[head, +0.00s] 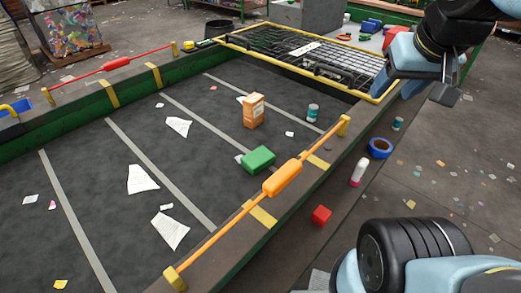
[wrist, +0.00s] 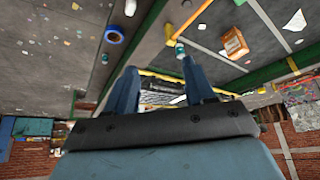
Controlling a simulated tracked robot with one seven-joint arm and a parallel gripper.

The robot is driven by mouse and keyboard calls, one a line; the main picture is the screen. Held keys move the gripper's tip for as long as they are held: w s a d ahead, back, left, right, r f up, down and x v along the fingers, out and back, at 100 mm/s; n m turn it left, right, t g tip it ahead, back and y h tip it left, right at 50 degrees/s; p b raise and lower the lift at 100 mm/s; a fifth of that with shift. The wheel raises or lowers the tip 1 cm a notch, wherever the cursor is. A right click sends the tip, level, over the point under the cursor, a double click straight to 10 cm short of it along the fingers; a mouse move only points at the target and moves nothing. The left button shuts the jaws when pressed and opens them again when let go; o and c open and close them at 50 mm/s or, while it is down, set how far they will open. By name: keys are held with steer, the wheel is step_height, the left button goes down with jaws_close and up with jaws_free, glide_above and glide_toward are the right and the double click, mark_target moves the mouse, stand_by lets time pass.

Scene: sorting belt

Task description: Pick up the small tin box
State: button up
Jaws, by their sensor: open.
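A green box (head: 258,159) lies on the dark belt (head: 90,170), left of the orange bar. A small red block (head: 321,215) sits on the belt's side ledge. I cannot tell from the pictures which of these, if either, is the tin box. My gripper (head: 428,90) is at the upper right in the head view, raised near the yellow-edged mesh and far from both. In the wrist view my gripper (wrist: 160,82) has its two blue fingers spread apart, with nothing between them. The green box and red block do not show clearly in the wrist view.
An orange carton (head: 253,111) and a teal can (head: 312,113) stand on the belt. A blue tape roll (head: 380,148), a white-and-pink bottle (head: 358,172) and another small teal can (head: 397,123) are on the ledge. The orange bar (head: 282,178) and yellow-edged mesh (head: 310,45) are obstacles.

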steer(key=shift+o, duration=0.7)
steer(key=shift+w+a+f, duration=0.2)
steer(key=shift+f, duration=0.05)
steer(key=o, duration=0.6)
steer(key=w+a+f+n+g, duration=0.1)
steer(key=a+n, duration=0.1)
steer(key=w+a+f+n+g+h, duration=0.1)
steer(key=a+f+n, duration=0.1)
steer(key=w+a+f+n+g+h, duration=0.1)
steer(key=w+a+f+n, duration=0.1)
steer(key=shift+g, duration=0.4)
steer(key=n+t+h, duration=0.7)
steer(key=n+h, duration=0.1)
steer(key=n, duration=1.2)
glide_toward(256, 158)
steer(key=v, duration=0.2)
steer(key=shift+s+a+r, duration=0.1)
steer(key=shift+a+r, duration=0.05)
steer(key=shift+a, duration=0.1)
steer(key=shift+x, duration=6.75)
